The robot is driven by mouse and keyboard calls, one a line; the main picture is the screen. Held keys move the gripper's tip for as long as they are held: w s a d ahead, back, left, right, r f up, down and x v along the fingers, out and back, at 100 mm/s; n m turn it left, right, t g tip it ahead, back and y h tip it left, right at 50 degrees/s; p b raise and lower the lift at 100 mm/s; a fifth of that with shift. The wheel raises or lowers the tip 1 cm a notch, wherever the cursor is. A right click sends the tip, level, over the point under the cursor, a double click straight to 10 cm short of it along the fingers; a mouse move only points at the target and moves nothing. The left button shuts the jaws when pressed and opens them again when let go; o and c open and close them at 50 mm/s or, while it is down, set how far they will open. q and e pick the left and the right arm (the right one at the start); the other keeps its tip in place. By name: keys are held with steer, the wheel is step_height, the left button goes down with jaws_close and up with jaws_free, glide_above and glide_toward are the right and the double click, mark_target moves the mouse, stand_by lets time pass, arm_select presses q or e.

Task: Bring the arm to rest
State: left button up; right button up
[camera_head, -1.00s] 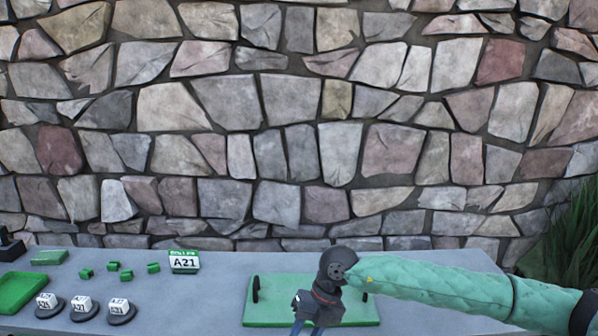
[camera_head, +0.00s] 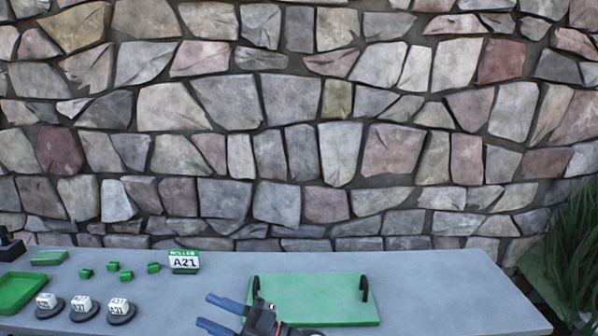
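My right gripper (camera_head: 207,311) is at the bottom edge of the head view, in front of the near left corner of the green board. Its two blue fingers point left and are spread apart, with nothing between them. Most of my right arm is below the frame. The green board (camera_head: 318,292) lies on the grey table with a black upright piece at each end; the gripper hides its lower left corner. My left gripper is not in view.
The grey table (camera_head: 440,290) is clear on its right. On the left are an A21 sign (camera_head: 184,262), several small green blocks (camera_head: 112,266), three white cubes on dark discs (camera_head: 82,305) and a green tray (camera_head: 22,292). A stone wall stands behind.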

steer(key=w+d+f+m+t+h, duration=0.25)
steer(key=d+m+t+h, duration=0.25)
steer(key=m+t, duration=0.3)
steer(key=w+d+f+m+t+h, duration=0.25)
steer(key=d+m+t+h, duration=0.2)
steer(key=m+t, duration=0.35)
steer(key=s+d+f+m+g+h, duration=0.1)
steer(key=d+f+m+g+h, duration=0.1)
steer(key=d+f+m+h, duration=0.3)
steer(key=s+d+f+m+g+h, duration=0.1)
steer(key=d+f+m+g+h, duration=0.2)
steer(key=f, duration=0.5)
steer(key=s+d+f+m+g+h, duration=0.3)
steer(key=s+d+f+g, duration=0.4)
steer(key=s+f, duration=0.6)
steer(key=s+d+f+g, duration=0.2)
steer(key=s, duration=0.4)
steer(key=s+d+f+g, duration=0.3)
steer(key=s, duration=0.4)
steer(key=shift+s+f+p, duration=0.15)
steer(key=shift+s+p, duration=0.1)
steer(key=shift+p, duration=0.15)
steer(key=shift+a, duration=0.15)
